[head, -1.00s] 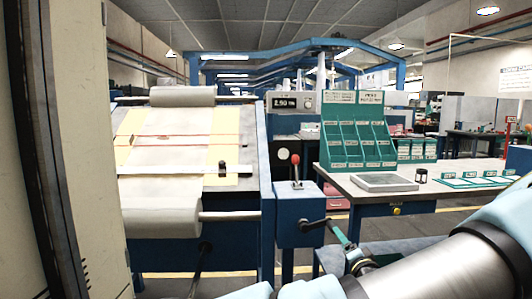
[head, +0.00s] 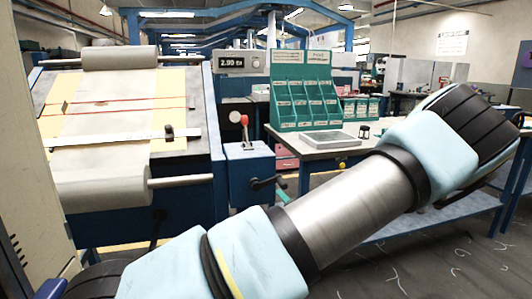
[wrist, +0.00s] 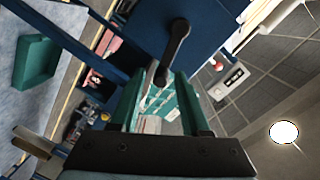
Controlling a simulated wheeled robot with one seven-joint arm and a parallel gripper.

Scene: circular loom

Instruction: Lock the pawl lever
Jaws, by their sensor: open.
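A lever with a red ball knob (head: 244,119), probably the pawl lever, stands up from the top of a blue box (head: 250,165) at the right of the loom. A black crank handle (head: 265,184) sticks out of the box's front. In the wrist view the crank handle (wrist: 176,48) reaches down to the fingertips of my gripper (wrist: 164,76). The gripper is open, with two green fingers; I cannot tell whether they touch the crank. The red knob (wrist: 217,65) shows to the right, apart from the fingers.
The loom (head: 212,150) with its cloth roll (head: 105,180) stands at left. A workbench (head: 300,153) with a green bin rack (head: 305,95) and grey tray (head: 330,140) is behind my arm.

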